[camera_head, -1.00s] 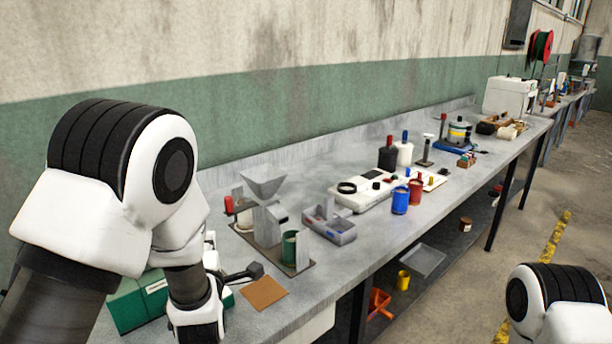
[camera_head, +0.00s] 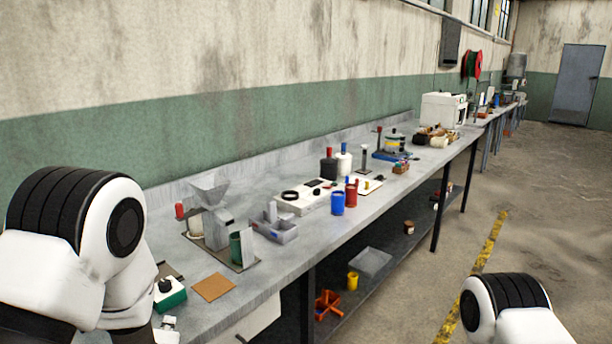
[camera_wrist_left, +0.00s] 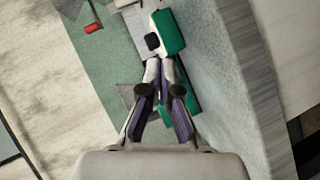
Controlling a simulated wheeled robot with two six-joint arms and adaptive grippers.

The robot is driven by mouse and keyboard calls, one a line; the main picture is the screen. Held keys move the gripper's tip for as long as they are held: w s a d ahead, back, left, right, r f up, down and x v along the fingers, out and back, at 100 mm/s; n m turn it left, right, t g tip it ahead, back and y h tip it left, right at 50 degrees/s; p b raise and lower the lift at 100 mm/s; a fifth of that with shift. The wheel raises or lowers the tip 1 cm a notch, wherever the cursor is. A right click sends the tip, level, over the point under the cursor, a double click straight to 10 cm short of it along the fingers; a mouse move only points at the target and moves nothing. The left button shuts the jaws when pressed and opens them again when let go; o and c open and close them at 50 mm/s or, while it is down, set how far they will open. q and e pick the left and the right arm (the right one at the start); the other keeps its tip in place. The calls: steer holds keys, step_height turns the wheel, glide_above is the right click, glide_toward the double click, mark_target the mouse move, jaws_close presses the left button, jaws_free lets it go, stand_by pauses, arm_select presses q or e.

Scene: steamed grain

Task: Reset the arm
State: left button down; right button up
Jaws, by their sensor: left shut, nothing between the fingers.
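My left arm (camera_head: 75,255) is folded at the left edge of the head view. Its white and black links hide part of the bench there. In the left wrist view my left gripper (camera_wrist_left: 158,72) is shut with nothing between its fingers. It points at a green and white box with a black knob (camera_wrist_left: 172,32). That box also shows in the head view, as a green box (camera_head: 170,293) on the bench beside my arm. Of my right arm only a rounded link (camera_head: 505,310) shows at the lower right. Its gripper is out of view.
The long grey bench (camera_head: 285,262) runs along the wall. It holds a metal hopper (camera_head: 209,190), a brown square (camera_head: 214,287), a grey divided tray (camera_head: 275,228), a blue can (camera_head: 337,203) and a white scale (camera_head: 305,198). Open floor (camera_head: 530,235) lies to the right.

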arm_select(q)
steer(key=s+d+f+m+g+h, duration=0.25)
steer(key=s+f+m+g, duration=0.65)
steer(key=s+f, duration=0.95)
steer(key=s+f+m+g+h, duration=0.1)
steer(key=s+f+m+g, duration=0.1)
steer(key=s+f+m, duration=0.2)
steer(key=s+f+m+g+h, duration=0.1)
steer(key=s+f+m+g, duration=0.2)
steer(key=s, duration=0.8)
steer(key=shift+s+d+f+m, duration=0.25)
steer(key=shift+d+f+m, duration=0.15)
steer(key=shift+m, duration=0.1)
steer(key=shift+a, duration=0.1)
